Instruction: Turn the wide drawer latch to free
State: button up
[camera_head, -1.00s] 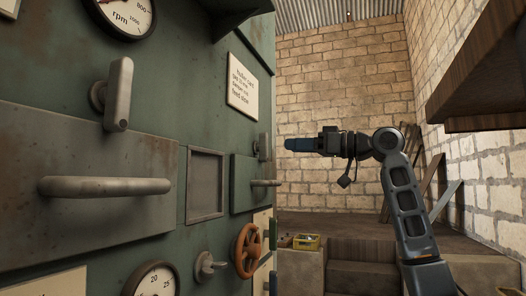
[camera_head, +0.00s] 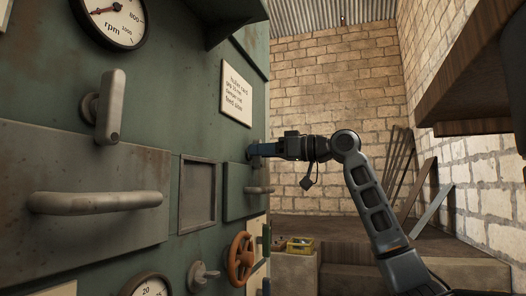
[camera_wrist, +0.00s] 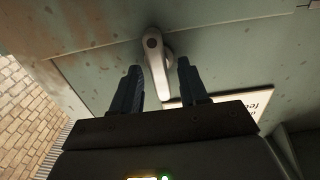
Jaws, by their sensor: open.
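Two grey lever latches sit on the green machine front, each above a drawer. The near latch (camera_head: 110,107) hangs roughly upright above a large rusty drawer front (camera_head: 95,165). The far latch is mostly hidden behind my gripper (camera_head: 256,150) in the head view, above a foreshortened drawer front (camera_head: 236,204). I cannot tell for sure which drawer is the wide one. In the wrist view, the far latch's lever (camera_wrist: 155,62) lies between the open fingertips of my gripper (camera_wrist: 160,68). Contact with either finger is not clear. Nothing is gripped.
Bar handles (camera_head: 100,202) stick out from the drawers. An orange handwheel (camera_head: 240,258), a small lever (camera_head: 203,275) and a paper sign (camera_head: 237,94) are nearby. A wooden shelf (camera_head: 470,75) juts out at the upper right. Open space lies right of the machine front.

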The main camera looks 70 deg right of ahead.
jog(key=shift+c, duration=0.4)
grip_shut()
jog(key=shift+m+p, duration=0.3)
jog(key=shift+p, duration=0.05)
jog(key=shift+d+f+m+p, duration=0.15)
jog(key=shift+m+p, duration=1.65)
jog(key=shift+m, duration=1.05)
jog(key=shift+d+f+m+p, duration=0.15)
jog(key=shift+m+p, duration=1.65)
jog(key=shift+m, duration=1.1)
jog(key=shift+d+f+m+p, duration=0.15)
jog(key=shift+m+p, duration=1.65)
jog(key=shift+m, duration=1.05)
